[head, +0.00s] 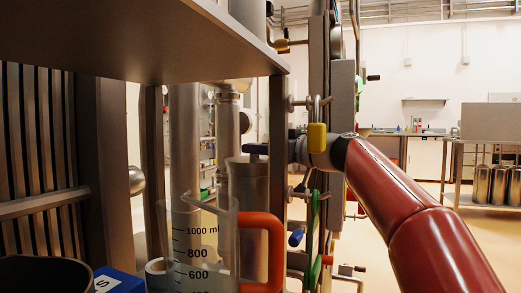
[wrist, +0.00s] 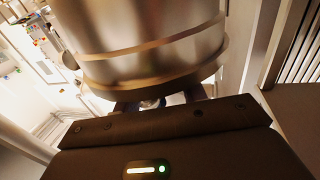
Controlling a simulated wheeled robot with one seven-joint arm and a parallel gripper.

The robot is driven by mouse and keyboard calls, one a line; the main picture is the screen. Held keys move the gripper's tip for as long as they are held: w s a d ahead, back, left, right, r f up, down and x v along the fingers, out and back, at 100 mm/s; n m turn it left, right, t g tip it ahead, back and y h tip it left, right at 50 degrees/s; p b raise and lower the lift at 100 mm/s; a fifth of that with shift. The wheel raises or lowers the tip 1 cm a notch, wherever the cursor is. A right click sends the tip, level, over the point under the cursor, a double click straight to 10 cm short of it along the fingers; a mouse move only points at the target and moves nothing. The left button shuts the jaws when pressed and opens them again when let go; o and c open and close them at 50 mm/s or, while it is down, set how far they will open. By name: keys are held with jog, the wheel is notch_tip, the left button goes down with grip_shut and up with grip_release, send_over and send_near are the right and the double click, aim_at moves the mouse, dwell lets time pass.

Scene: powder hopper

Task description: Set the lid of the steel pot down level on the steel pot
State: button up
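The steel pot (head: 248,190) is a tall steel cylinder standing behind a clear jug in the head view. In the wrist view, the pot's steel wall (wrist: 140,25) fills the top, close up. The lid (wrist: 150,75) shows there as a rimmed steel band at the pot's end, close against it. I cannot tell whether it is fully seated. My gripper (wrist: 160,102) is at the lid's outer face, its dark blue fingers apart with a pale piece between them. Whether they grip it is hidden. In the head view, my gripper (head: 256,148) is just above the pot's top.
A clear measuring jug (head: 205,245) with an orange handle stands in front of the pot. A shelf (head: 150,40) overhangs from the upper left, and a dark upright post (head: 277,160) stands beside the pot. Pipes and a yellow fitting (head: 317,137) are near my wrist.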

jog(key=shift+o, duration=1.2)
jog(key=shift+f, duration=0.1)
jog(key=shift+d, duration=0.15)
jog(key=b+v, duration=0.1)
jog(key=v, duration=0.6)
jog(key=shift+s+d+b, duration=0.2)
jog(key=shift+s+b, duration=0.05)
jog(key=shift+b, duration=0.1)
